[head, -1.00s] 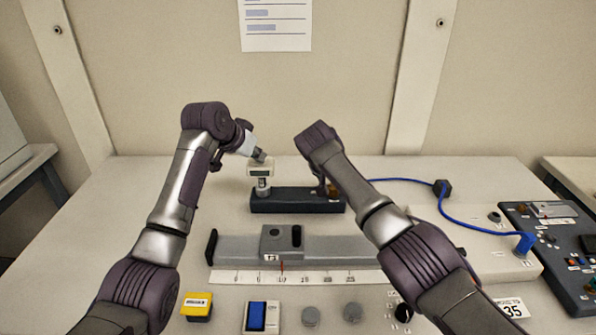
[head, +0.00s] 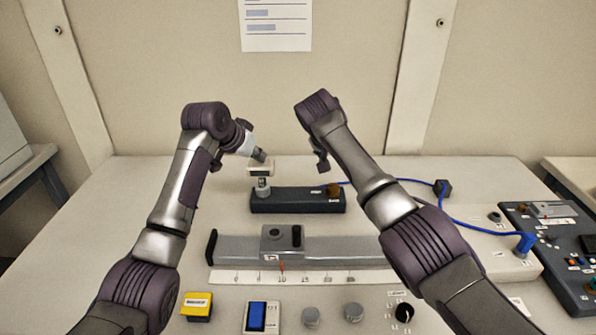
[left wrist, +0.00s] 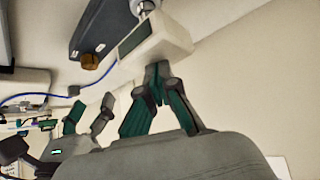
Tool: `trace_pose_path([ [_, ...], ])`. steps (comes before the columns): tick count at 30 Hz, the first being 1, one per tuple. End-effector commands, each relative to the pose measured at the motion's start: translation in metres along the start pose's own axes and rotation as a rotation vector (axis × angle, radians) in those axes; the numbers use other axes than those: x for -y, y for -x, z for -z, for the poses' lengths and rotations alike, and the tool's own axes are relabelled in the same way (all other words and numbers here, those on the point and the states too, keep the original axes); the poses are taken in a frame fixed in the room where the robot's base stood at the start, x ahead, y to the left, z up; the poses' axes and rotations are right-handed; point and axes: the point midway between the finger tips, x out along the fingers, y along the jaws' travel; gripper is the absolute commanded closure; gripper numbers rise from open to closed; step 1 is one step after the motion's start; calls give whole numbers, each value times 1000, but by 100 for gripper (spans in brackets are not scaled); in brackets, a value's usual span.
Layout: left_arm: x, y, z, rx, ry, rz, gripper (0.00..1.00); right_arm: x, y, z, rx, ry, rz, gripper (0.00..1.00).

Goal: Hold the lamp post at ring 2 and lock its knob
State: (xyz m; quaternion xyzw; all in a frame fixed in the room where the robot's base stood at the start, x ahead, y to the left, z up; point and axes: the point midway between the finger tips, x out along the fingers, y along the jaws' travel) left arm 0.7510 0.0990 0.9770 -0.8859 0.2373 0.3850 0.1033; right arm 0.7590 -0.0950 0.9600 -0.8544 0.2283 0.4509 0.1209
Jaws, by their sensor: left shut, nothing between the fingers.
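The lamp post (head: 264,188) stands at the left end of a dark base (head: 290,203), with a pale box-shaped head (head: 258,170) on top. The head also shows in the left wrist view (left wrist: 170,38). The brown knob (head: 333,190) is at the base's right end and also shows in the left wrist view (left wrist: 90,62). Ring marks are too small to read. My left gripper (head: 261,156) is shut and empty, its fingertips (left wrist: 158,72) close to the head; contact is unclear. My right gripper (head: 322,166) is above the knob, apart from it; its fingers (left wrist: 92,108) look spread.
A grey rail with a slider (head: 345,250) and a scale lies in front of the base. Buttons and dials (head: 352,312) line the front edge. A blue cable (head: 465,225) runs right to a pale box. A dark control panel (head: 555,250) stands at the right.

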Motion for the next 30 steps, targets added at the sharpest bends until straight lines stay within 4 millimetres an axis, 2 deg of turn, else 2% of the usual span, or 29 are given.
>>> trace_pose_path([
  [8, 0, 1, 0, 6, 1, -1, 100, 0, 0, 0, 0, 0, 0, 33],
  [30, 0, 46, 43, 0, 0, 0, 100, 0, 0, 0, 0, 0, 0, 33],
])
